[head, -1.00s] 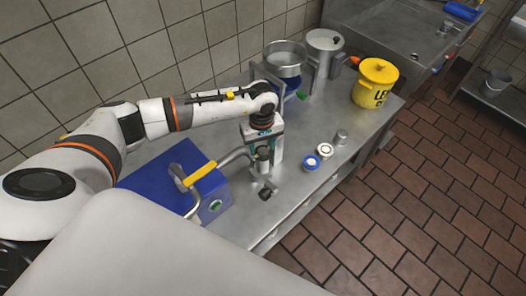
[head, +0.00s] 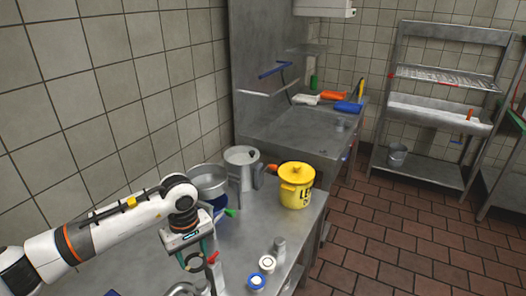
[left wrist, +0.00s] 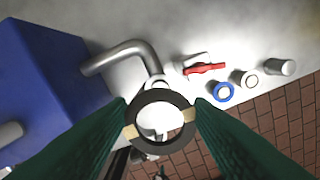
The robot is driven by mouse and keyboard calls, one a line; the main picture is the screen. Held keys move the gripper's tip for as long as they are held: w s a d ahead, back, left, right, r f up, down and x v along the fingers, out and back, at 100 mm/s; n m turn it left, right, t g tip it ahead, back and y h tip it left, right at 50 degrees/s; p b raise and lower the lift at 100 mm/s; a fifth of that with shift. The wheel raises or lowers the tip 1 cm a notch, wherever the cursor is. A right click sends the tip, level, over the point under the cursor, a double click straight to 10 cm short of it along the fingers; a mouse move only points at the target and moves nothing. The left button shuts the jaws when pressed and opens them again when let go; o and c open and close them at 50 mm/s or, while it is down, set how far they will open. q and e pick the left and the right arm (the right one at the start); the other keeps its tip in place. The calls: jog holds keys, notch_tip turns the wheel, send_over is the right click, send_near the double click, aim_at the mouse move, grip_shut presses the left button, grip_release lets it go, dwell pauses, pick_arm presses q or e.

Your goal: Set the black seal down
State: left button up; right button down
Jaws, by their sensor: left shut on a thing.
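My left gripper (head: 196,264) is shut on the black seal, a dark ring (left wrist: 160,97) held between its two green fingertips in the left wrist view. The ring is off the bench, and a pale pipe end shows through and behind it. In the head view the gripper hangs over the near part of the steel bench (head: 240,240), beside a red-handled valve (head: 213,257). The red handle also shows just right of the ring in the left wrist view (left wrist: 204,69). My right gripper is not in view.
A blue-rimmed cap (head: 256,282), a white cap (head: 267,263) and a small metal cylinder (head: 279,247) stand right of the gripper. Behind are steel pots (head: 208,182) and a yellow pot (head: 296,188). A blue box (left wrist: 45,85) stands left in the wrist view.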

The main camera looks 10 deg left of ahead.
pick_arm(q)
jog(key=s+d+r+m, duration=0.2)
jog(key=s+m, duration=0.2)
jog(key=s, duration=0.2)
jog(key=s+d+r+m, duration=0.1)
jog(key=s+d+m, duration=0.2)
jog(key=s+m, duration=0.2)
jog(key=shift+s+d+r+m, duration=0.3)
jog(key=shift+s+d+r, duration=0.05)
jog(key=shift+s, duration=0.25)
